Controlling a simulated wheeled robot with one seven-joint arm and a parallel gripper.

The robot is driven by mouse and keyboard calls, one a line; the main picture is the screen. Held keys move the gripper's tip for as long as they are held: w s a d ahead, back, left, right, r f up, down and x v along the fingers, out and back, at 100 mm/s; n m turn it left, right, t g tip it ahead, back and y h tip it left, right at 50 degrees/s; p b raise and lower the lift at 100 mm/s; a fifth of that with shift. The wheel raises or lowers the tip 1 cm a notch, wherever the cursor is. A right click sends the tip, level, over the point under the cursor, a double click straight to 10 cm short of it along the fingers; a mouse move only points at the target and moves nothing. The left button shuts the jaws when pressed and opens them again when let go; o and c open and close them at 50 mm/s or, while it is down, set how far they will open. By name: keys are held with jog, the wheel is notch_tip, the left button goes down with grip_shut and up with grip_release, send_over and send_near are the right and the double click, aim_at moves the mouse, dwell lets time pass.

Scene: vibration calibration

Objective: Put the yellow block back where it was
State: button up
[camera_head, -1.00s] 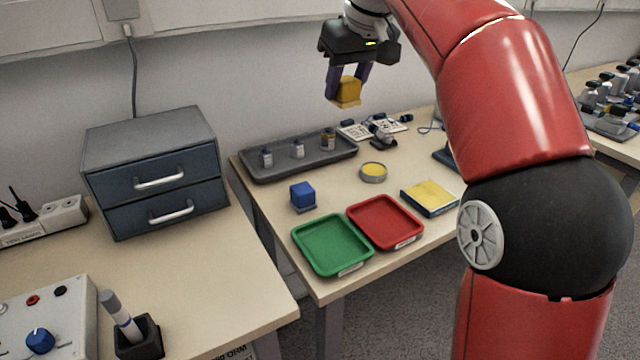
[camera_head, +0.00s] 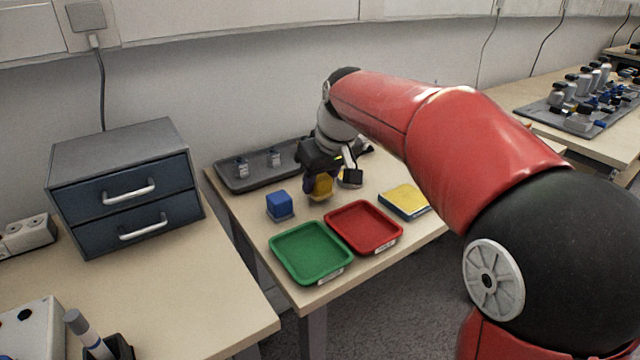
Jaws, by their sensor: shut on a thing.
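The yellow block (camera_head: 322,184) is between the fingers of my gripper (camera_head: 316,186), which is shut on it. It is low over the table, right of the blue block (camera_head: 279,204) and behind the red tray (camera_head: 401,236). I cannot tell whether the block touches the table. The gripper and arm hide part of the table behind it. A yellow-topped pad (camera_head: 405,199) lies right of the red tray.
A green tray (camera_head: 346,262) stands in front left of the red tray. A grey tray (camera_head: 229,185) with small bottles lies behind. A two-drawer cabinet (camera_head: 125,185) stands on the left table. My arm spans the upper right.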

jog(key=shift+f, duration=0.45)
jog(key=shift+f, duration=0.2)
jog(key=o, duration=0.9)
jog(key=shift+r, duration=0.15)
